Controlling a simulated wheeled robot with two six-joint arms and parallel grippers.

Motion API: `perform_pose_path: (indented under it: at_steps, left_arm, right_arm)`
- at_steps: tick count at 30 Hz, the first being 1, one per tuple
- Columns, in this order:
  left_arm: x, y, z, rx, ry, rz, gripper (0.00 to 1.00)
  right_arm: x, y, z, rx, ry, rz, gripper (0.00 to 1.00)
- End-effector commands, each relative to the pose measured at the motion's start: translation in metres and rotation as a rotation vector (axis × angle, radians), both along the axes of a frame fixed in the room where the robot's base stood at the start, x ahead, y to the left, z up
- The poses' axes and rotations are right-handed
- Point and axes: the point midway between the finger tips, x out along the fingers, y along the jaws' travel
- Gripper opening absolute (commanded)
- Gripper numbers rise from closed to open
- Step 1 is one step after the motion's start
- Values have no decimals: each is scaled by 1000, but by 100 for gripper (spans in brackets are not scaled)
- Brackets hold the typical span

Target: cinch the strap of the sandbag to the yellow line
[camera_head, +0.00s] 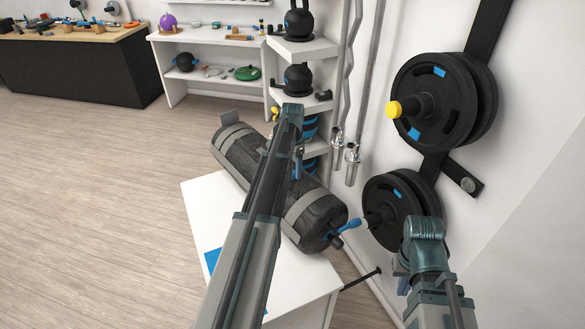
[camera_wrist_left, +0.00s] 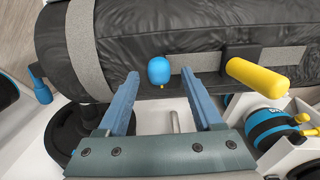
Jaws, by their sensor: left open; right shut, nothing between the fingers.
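The sandbag (camera_head: 245,155) is a dark grey cylinder with lighter grey bands, lying on a white stand (camera_head: 205,205). In the left wrist view the sandbag (camera_wrist_left: 130,30) fills the top, with a grey strap (camera_wrist_left: 205,64) along its side. A blue knob (camera_wrist_left: 159,70) and a yellow grip (camera_wrist_left: 257,80) stick out from that side. My left gripper (camera_wrist_left: 163,104) is open, its fingers either side of the knob in the picture, not visibly touching it. My arm hides the bag's middle in the head view. My right gripper (camera_head: 402,283) is shut and empty, lower right. I cannot make out a yellow line.
Weight plates (camera_head: 435,100) hang on the wall at right, a lower pair (camera_head: 395,210) close to my right arm. Metal bars (camera_head: 365,90) and a kettlebell shelf (camera_head: 300,50) stand behind the bag. The wooden floor (camera_head: 100,170) at left is clear.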

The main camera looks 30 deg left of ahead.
Motion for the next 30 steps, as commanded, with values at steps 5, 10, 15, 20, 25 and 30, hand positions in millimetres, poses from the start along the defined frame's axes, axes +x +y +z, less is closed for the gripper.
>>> perform_pose_path:
  at_steps: [5, 10, 15, 20, 25, 30]
  left_arm:
    - [0, 0, 33, 0, 0, 0, 68]
    - [0, 0, 59, 0, 0, 0, 68]
    - [0, 0, 85, 0, 0, 0, 68]
    - [0, 0, 108, 0, 0, 0, 68]
    - [0, 0, 119, 0, 0, 0, 68]
    - [0, 0, 119, 0, 0, 0, 68]
  right_arm:
    - [0, 0, 33, 1, 0, -3, 0]
    - [0, 0, 59, 1, 1, -3, 0]
    - [-1, 0, 85, 0, 3, 0, 0]
    - [-1, 0, 108, 1, 4, -3, 0]
    - [-1, 0, 119, 1, 3, -12, 0]
    - [-1, 0, 119, 1, 3, -14, 0]
